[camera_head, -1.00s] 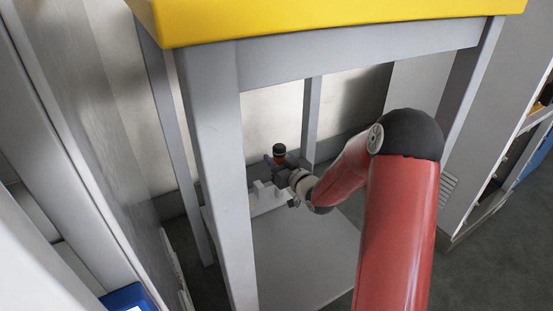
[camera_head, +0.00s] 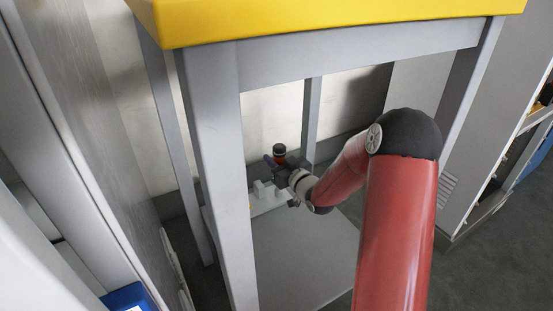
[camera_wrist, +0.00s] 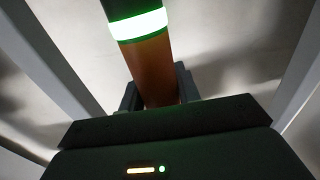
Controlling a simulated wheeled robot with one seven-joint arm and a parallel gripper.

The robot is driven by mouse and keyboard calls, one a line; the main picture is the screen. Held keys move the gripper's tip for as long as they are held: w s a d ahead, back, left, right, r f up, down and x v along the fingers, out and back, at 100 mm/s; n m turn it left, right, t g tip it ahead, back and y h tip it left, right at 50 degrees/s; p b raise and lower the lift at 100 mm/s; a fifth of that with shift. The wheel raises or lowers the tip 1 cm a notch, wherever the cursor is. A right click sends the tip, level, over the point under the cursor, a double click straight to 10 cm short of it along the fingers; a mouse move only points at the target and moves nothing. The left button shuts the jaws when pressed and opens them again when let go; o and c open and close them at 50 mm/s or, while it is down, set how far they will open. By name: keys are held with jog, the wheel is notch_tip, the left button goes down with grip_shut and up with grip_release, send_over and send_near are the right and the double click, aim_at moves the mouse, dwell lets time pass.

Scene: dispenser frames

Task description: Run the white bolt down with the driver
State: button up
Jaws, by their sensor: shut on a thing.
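The driver (camera_head: 279,151) has an orange body and a dark top with a pale band. It stands roughly upright under the yellow-topped table. My gripper (camera_head: 279,164) is shut around its body. In the wrist view the driver (camera_wrist: 155,70) rises between the two dark fingers of my gripper (camera_wrist: 162,88), with a lit, green-white ring above the orange part. The driver's lower end is hidden in both views. I cannot make out the white bolt. A white stepped block (camera_head: 264,190) is just below and left of my gripper.
The yellow tabletop (camera_head: 320,20) is overhead, on grey legs (camera_head: 212,150) to the left and right of my arm. The lower shelf (camera_head: 300,262) has bare room in front of the block. A grey wall is close behind.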

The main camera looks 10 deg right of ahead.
aim_at(276, 144)
jog(key=shift+r+p, duration=1.3)
jog(key=shift+r, duration=1.2)
